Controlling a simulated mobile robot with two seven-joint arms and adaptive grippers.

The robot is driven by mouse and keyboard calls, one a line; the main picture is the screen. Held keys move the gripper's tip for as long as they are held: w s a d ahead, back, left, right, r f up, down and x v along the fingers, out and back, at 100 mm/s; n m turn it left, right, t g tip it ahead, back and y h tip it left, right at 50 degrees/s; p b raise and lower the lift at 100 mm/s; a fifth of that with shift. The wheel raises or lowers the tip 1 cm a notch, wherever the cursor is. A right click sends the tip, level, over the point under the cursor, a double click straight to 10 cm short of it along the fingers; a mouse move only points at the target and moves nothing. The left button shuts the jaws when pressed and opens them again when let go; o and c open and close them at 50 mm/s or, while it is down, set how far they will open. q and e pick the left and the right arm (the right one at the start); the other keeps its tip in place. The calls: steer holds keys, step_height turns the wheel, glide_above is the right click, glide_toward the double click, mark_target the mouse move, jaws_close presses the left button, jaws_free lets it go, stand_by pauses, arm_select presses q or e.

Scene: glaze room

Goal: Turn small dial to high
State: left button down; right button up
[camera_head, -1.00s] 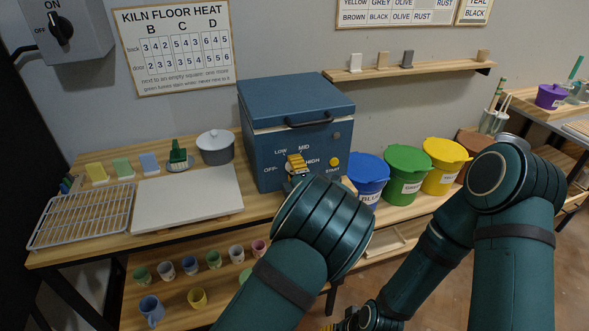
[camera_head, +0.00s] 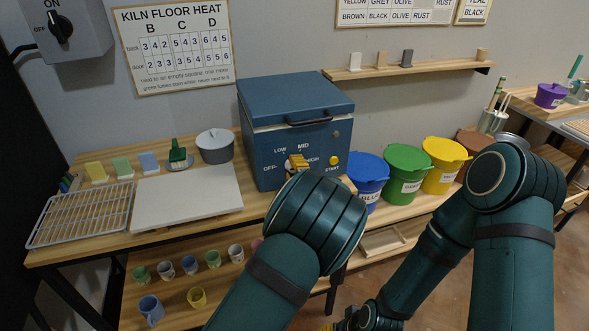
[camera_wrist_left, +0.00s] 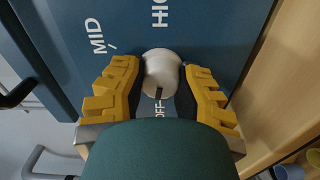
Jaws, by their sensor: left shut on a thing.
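The small dial (camera_wrist_left: 161,72) is a pale round knob on the front of the blue kiln (camera_head: 262,160). In the left wrist view its dark mark points down, towards the OFF label; MID is to the left and HIGH is above. My left gripper (camera_head: 297,163) is at the dial in the head view, where it hides the knob. In the wrist view its yellow fingers are on both sides of the knob, shut on it. My right gripper (camera_head: 350,322) is low at the bottom edge, mostly cut off, so its jaws cannot be judged.
A yellow START button (camera_head: 334,161) is right of the dial. Blue (camera_head: 367,172), green (camera_head: 405,168) and yellow (camera_head: 443,160) lidded buckets stand right of the kiln. A white board (camera_head: 187,197) and a wire rack (camera_head: 82,214) lie to the left. A large switch (camera_head: 60,27) hangs upper left.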

arm_select(q)
steer(key=m, duration=0.3)
steer(key=shift+w+a+r, duration=0.15)
steer(key=shift+a+r, duration=0.05)
steer(key=shift+r, duration=0.1)
steer(key=m, duration=0.5)
steer(key=shift+r, duration=0.1)
steer(key=m+p, duration=0.1)
steer(key=m, duration=0.3)
steer(key=shift+m, duration=0.3)
steer(key=m+p, duration=0.2)
steer(key=m, duration=0.2)
steer(key=shift+m, duration=0.3)
steer(key=m+p, duration=0.2)
steer(key=m, duration=0.6)
steer(key=shift+p, duration=0.4)
steer(key=m+p, duration=0.1)
steer(key=m, duration=0.3)
steer(key=shift+d+m, duration=0.1)
steer(key=shift+m, duration=0.2)
steer(key=shift+m+p, duration=0.5)
steer(key=shift+m, duration=1.6)
